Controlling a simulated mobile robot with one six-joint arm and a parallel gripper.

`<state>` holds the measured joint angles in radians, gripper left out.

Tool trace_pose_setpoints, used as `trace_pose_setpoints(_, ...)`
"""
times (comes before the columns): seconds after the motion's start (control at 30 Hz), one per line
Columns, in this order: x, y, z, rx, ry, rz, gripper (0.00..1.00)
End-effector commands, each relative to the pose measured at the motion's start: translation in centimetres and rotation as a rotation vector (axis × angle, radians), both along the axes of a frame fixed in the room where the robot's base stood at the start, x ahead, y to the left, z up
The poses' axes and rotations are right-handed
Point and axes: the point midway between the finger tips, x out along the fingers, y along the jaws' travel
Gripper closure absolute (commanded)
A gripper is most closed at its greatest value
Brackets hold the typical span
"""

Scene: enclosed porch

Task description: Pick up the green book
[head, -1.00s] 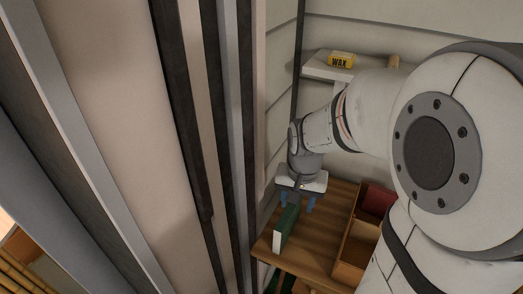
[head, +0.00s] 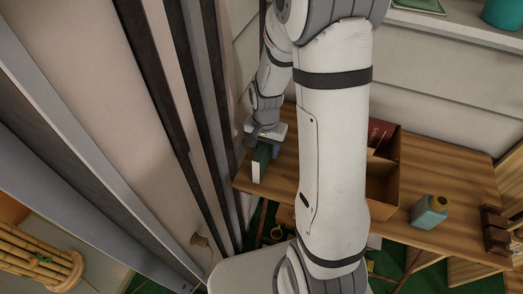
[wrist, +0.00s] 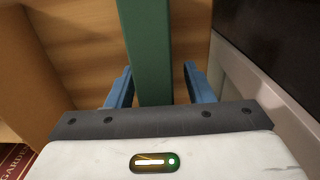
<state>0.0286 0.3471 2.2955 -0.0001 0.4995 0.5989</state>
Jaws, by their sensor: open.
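The green book (head: 263,154) stands upright on its edge near the left end of the wooden table (head: 450,172), its pale page side showing. My gripper (head: 264,142) is just above it, pointing down. In the wrist view the green book (wrist: 147,50) runs between the two blue fingers of my gripper (wrist: 159,86), with a gap showing on each side. The jaws are open and do not close on the book. The lower part of the book between the fingers is partly hidden by my gripper.
A wooden box (head: 381,180) holding a red book (head: 380,133) stands right of my arm. The wall panels and dark posts (head: 190,110) are close on the left of the green book.

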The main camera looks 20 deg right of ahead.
Motion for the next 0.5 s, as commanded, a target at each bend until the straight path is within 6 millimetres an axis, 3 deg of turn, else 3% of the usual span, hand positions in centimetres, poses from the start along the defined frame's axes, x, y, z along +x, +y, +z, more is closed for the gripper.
trace_pose_setpoints(0.27,-0.01,-0.02,-0.41,-0.001,-0.001,0.0,0.53)
trace_pose_setpoints(0.5,-0.01,-0.02,-0.39,-0.001,-0.001,0.0,0.72)
